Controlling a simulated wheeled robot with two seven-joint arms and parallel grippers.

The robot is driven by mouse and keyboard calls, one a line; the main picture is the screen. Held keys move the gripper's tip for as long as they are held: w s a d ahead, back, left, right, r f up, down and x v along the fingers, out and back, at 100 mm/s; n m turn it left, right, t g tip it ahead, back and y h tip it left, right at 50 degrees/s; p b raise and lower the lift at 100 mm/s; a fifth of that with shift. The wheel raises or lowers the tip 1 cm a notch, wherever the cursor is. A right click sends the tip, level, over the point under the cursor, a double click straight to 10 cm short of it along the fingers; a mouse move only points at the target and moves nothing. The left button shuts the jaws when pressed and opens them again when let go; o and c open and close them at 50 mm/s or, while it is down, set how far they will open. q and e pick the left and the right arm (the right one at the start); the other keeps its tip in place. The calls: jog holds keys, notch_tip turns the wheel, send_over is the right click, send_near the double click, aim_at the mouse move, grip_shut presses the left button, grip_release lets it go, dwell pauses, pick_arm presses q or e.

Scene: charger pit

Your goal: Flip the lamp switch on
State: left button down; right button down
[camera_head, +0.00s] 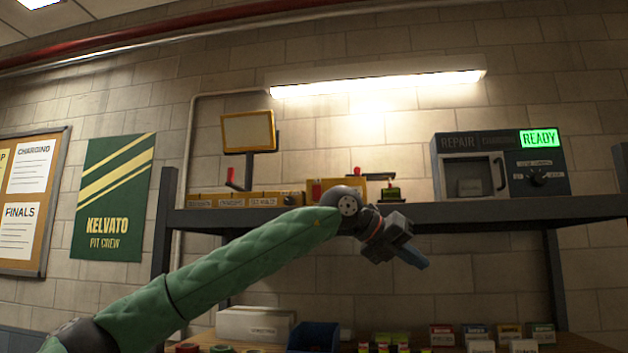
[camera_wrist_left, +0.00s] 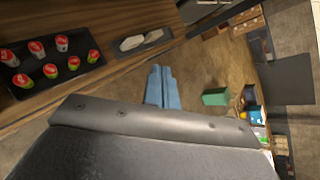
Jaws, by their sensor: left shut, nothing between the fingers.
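A yellow-framed panel lamp (camera_head: 248,132) stands on the shelf at the left in the head view. Its pale face looks dull, but I cannot tell for certain whether it is lit. A small red lever (camera_head: 231,176) stands up below the lamp's left part; it looks like a switch, though I cannot confirm it is the lamp's. My left gripper (camera_head: 413,259) is to the right of the lamp and lever, below the shelf edge and well apart from them. In the left wrist view its blue fingers (camera_wrist_left: 162,88) are together and empty. My right gripper is not visible.
The dark shelf (camera_head: 480,211) carries labelled yellow bins (camera_head: 232,200) and a repair charger (camera_head: 500,165) reading READY. My green left arm crosses in front of the shelf. A white box (camera_head: 255,324) and a blue bin (camera_head: 313,337) sit below. A lit tube light (camera_head: 377,83) hangs above.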

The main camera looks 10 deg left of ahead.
pick_arm(q)
jog(key=s+a+r+n+t+y, duration=0.2)
jog(key=a+r+y, duration=0.3)
jog(key=a+r, duration=0.6)
jog(key=s+a+r+n+t+y, duration=0.2)
jog(key=a+r+n+t+y, duration=0.1)
jog(key=a+r, duration=0.8)
notch_tip(320, 180, up, 3)
jog(key=shift+s+a+r+n+t+y, duration=0.1)
jog(key=shift+s+a+n+t+y, duration=0.3)
jog(key=shift+y, duration=0.7)
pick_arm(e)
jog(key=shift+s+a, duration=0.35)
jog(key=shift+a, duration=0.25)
pick_arm(q)
jog(key=shift+w, duration=0.15)
